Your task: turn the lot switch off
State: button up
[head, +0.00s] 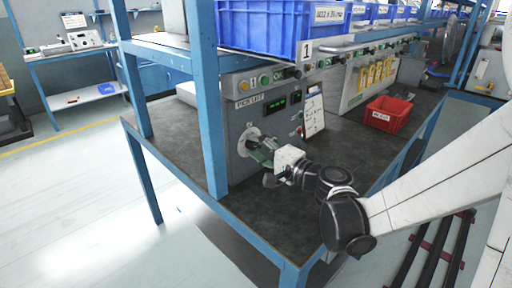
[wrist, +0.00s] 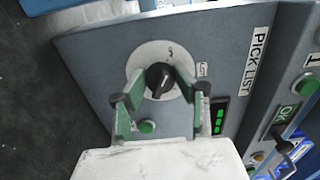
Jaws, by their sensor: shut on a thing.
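The lot switch is a black rotary knob (wrist: 159,79) on a round pale dial plate (wrist: 145,56) in the grey panel (wrist: 90,50). A small label (wrist: 202,70) beside the dial seems to read LOT. My gripper (wrist: 158,90) has its green-grey fingers on both sides of the knob and is shut on it. In the wrist view the knob's long grip tilts slightly from vertical; the dial marks are too small to read. In the head view my gripper (head: 262,150) reaches the panel front, and the dial plate (head: 249,138) is partly hidden behind it.
A clipboard (head: 313,116) leans at the panel's right. A red bin (head: 388,113) stands on the dark bench top (head: 290,210). Blue bins (head: 262,30) fill the shelf above.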

jog(key=o, duration=1.1)
jog(key=shift+d, duration=0.1)
jog(key=v, duration=1.2)
